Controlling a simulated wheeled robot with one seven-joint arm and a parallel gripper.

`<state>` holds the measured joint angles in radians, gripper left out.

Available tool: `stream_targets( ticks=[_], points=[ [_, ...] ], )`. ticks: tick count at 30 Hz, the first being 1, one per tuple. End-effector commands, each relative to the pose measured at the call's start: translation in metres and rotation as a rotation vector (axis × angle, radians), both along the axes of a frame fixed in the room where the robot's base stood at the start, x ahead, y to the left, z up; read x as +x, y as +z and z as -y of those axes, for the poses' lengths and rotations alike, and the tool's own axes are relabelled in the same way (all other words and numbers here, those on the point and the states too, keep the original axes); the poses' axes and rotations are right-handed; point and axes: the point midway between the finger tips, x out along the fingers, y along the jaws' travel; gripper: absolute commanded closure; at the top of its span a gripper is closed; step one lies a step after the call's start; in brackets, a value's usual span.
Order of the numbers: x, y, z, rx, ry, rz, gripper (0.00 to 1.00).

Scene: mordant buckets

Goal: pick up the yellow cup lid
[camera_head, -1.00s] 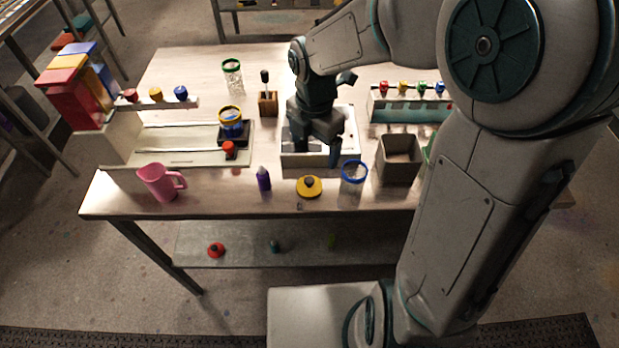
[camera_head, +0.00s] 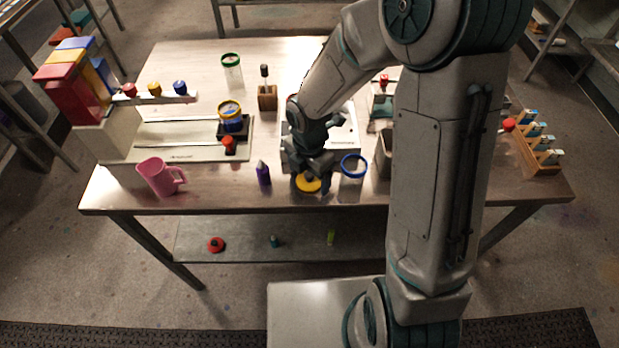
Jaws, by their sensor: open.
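The yellow cup lid (camera_head: 307,184) lies flat on the table near its front edge, and its dark knob is hidden by my gripper. My gripper (camera_head: 309,184) is open and reaches down over the lid, with its fingers at the lid's far side and sides. Whether the fingers touch the lid cannot be told from this view.
A clear cup with a blue rim (camera_head: 353,168) stands close on the right of the lid. A purple bottle (camera_head: 263,173) stands to its left, and a pink jug (camera_head: 160,177) is farther left. The white tray (camera_head: 343,146) lies behind, partly hidden by my arm.

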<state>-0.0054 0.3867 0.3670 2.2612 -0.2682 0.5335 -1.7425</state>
Motion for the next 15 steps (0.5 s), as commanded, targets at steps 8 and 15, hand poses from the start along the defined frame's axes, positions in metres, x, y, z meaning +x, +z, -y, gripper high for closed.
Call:
stream_targets(
  ticks=[8, 15],
  points=[
    [0.0001, -0.002, 0.0001, 0.0, 0.0, 0.001, 0.2],
    [0.0001, -0.0018, 0.0001, 0.0, 0.0, 0.001, 0.63]
  ],
)
